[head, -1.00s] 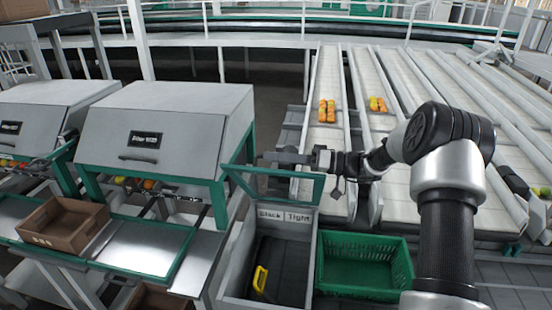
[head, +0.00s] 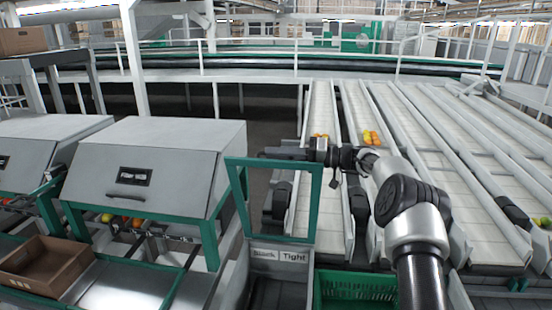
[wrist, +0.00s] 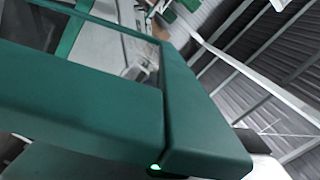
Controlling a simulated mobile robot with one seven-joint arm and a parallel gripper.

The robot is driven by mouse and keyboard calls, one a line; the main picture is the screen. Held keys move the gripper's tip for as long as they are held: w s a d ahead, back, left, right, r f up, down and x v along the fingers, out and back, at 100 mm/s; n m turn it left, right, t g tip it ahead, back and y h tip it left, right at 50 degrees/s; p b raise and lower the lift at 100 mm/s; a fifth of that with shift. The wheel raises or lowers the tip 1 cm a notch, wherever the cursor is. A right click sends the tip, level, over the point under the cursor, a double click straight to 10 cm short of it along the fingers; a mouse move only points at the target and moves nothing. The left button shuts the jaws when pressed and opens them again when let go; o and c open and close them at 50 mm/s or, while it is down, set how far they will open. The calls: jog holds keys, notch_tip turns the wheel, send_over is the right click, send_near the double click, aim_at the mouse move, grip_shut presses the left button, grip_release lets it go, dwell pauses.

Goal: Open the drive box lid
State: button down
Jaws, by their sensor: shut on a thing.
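The drive box lid is a green frame around a clear pane (head: 312,200). It stands nearly upright above the drive box (head: 232,276), a grey box with a "Slack | Tight" label inside. My gripper (head: 268,154) is at the lid's top edge in the head view, shut on the lid's frame. In the wrist view the green lid frame (wrist: 85,95) fills much of the picture, close to the camera. The fingertips themselves are hard to make out there. Most of the box's inside is cut off by the bottom of the head view.
A green crate (head: 352,274) stands right of the drive box. A grey filler cabinet (head: 150,165) and a brown carton (head: 45,266) are to the left.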

jog(key=c, duration=1.8)
grip_release()
jog(key=shift+c, duration=0.2)
jog(key=shift+d, duration=0.1)
jog(key=s+d, duration=0.1)
jog(key=d, duration=0.7)
jog(key=s+d+b, duration=0.1)
jog(key=s+d, duration=0.1)
jog(key=d, duration=0.7)
jog(key=shift+s, duration=0.25)
